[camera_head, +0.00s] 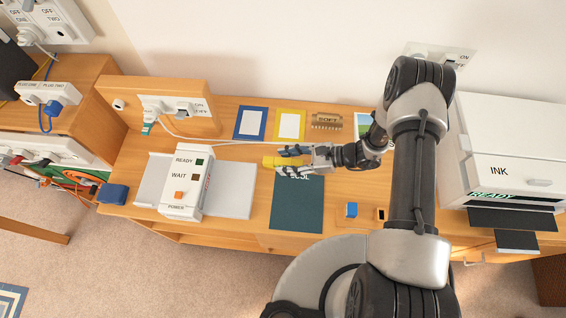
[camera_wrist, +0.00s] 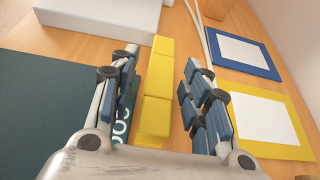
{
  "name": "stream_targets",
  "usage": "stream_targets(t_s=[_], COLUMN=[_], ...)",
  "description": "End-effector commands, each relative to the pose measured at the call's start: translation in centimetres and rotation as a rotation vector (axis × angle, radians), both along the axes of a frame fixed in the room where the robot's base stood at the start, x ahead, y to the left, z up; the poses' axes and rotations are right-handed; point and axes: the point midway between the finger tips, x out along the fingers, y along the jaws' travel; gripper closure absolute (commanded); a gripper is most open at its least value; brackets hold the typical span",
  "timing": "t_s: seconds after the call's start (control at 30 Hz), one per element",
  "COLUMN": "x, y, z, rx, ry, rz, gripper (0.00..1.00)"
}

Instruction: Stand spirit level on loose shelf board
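A yellow bar-shaped object (camera_head: 286,161), which looks like the spirit level, is by the far edge of a dark teal sheet (camera_head: 297,215) with partly hidden white lettering. In the wrist view the yellow bar (camera_wrist: 158,90) lies lengthwise between the two fingers of my gripper (camera_wrist: 163,95). The fingers are spread, with a gap at the right finger; whether the left one touches the bar is unclear. In the head view my gripper (camera_head: 300,158) reaches in from the right and partly covers the bar. I cannot tell which surface is the loose shelf board.
A white box (camera_head: 188,183) with READY and WAIT lights stands left on the wooden bench. Behind lie a blue-framed card (camera_head: 250,123), a yellow-framed card (camera_head: 290,125) and a brown block (camera_head: 326,122).

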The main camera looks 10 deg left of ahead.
Motion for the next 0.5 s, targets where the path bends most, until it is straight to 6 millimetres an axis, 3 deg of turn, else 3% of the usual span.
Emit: stream_targets(t_s=[0.5], x=[0.02], y=[-0.04], z=[0.02], rx=[0.0], ry=[0.0], rz=[0.0], gripper=[0.94])
